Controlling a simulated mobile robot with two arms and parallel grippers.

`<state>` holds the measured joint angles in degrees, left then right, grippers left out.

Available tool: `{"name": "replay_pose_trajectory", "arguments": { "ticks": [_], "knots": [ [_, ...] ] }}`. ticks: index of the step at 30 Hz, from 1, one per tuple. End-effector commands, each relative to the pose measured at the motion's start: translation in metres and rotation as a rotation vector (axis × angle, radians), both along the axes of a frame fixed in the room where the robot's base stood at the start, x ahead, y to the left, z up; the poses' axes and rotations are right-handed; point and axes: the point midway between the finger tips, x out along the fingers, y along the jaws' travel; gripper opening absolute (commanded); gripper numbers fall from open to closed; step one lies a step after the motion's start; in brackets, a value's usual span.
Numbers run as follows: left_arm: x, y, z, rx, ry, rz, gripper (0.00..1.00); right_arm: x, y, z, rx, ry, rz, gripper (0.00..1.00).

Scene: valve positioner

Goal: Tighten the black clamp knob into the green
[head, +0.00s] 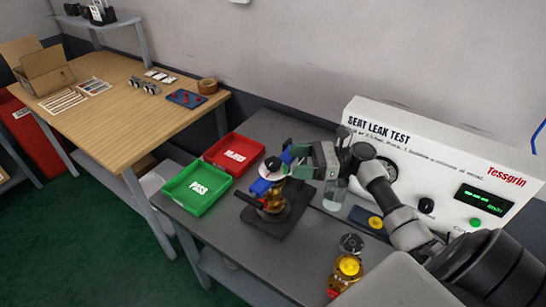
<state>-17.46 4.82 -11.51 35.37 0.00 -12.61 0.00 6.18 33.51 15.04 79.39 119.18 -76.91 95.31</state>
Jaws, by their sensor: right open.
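My right gripper (289,162) reaches in from the right and is open beside the top of the clamp fixture. The black clamp knob (272,162) appears as a small dark top over a white disc (270,172) with a bit of red. I cannot make out a green zone on the disc. Blue parts show around the disc, close to my fingers. I cannot tell whether the fingers touch the knob. Below the disc, a brass valve body (272,206) with a dark lever stands on a black base plate (283,222). My left gripper is not in view.
A green PASS tray (173,203) and a red tray (250,142) lie left of the fixture on the grey bench. A clear glass (335,196) and a brass valve with a yellow cap (348,267) stand to the right. The leak test box (445,140) stands behind.

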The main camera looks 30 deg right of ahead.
Motion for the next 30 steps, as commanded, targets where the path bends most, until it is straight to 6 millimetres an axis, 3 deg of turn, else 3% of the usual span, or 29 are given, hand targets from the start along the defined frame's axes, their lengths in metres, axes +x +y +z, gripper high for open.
{"name": "replay_pose_trajectory", "arguments": {
  "ticks": [9, 23, 30],
  "knots": [
    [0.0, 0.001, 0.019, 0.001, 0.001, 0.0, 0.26, 0.029, 0.047, 0.002, 0.001, -0.001, 0.001, 0.71],
    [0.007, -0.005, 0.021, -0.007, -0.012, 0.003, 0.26, 0.036, 0.058, 0.0, -0.001, 0.0, 0.0, 0.71],
    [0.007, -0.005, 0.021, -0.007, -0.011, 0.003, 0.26, 0.035, 0.058, 0.0, -0.002, 0.0, 0.0, 0.34]
  ]
}}
